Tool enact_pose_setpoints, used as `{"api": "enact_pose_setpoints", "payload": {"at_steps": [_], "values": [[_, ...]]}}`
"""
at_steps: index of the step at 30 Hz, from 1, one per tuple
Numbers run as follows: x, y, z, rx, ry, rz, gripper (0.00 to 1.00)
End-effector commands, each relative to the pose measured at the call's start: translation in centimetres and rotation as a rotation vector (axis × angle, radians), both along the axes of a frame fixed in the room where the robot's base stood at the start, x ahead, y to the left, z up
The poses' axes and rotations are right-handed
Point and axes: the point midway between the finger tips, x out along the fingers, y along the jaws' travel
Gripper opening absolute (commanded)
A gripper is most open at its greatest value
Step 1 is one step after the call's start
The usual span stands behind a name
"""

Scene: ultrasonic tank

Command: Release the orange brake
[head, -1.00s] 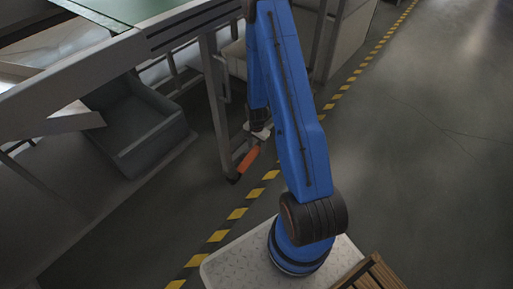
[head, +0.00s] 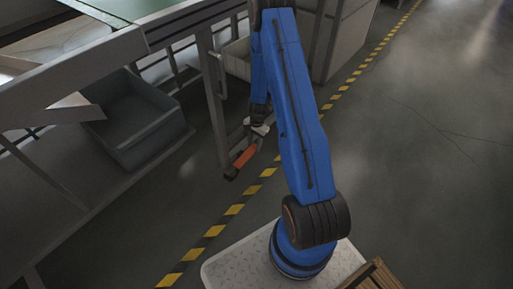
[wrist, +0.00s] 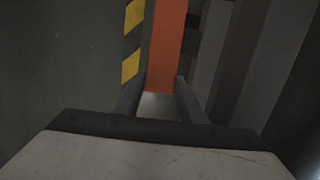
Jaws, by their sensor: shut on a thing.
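The orange brake (head: 245,157) is a short bar low beside the foot of the grey table leg, slanting up to the right from a dark end. My gripper (head: 256,137) is at its upper end, reaching down from my blue arm. In the wrist view the orange bar (wrist: 167,45) stands upright between the two dark fingers of my gripper (wrist: 160,98). My gripper is shut on the brake. The exact contact is dim, and the brake's mounting is hard to make out.
The grey table leg (head: 216,100) rises close to the left of my gripper. A grey bin (head: 150,140) sits under the table further left. A yellow and black floor stripe (head: 235,209) runs past the brake. The floor at right is open.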

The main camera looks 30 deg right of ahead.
Motion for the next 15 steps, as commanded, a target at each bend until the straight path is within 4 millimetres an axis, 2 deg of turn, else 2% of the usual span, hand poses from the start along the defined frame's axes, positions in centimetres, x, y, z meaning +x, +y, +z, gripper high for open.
{"api": "enact_pose_setpoints", "payload": {"at_steps": [11,12,14,15], "values": [[0.00,0.09,0.01,0.013,0.006,0.000,0.00],[0.00,0.09,0.01,0.012,0.005,0.000,0.44],[0.04,0.10,0.02,0.012,0.004,0.000,0.55],[0.06,0.09,0.02,0.011,0.004,0.000,0.55]]}}
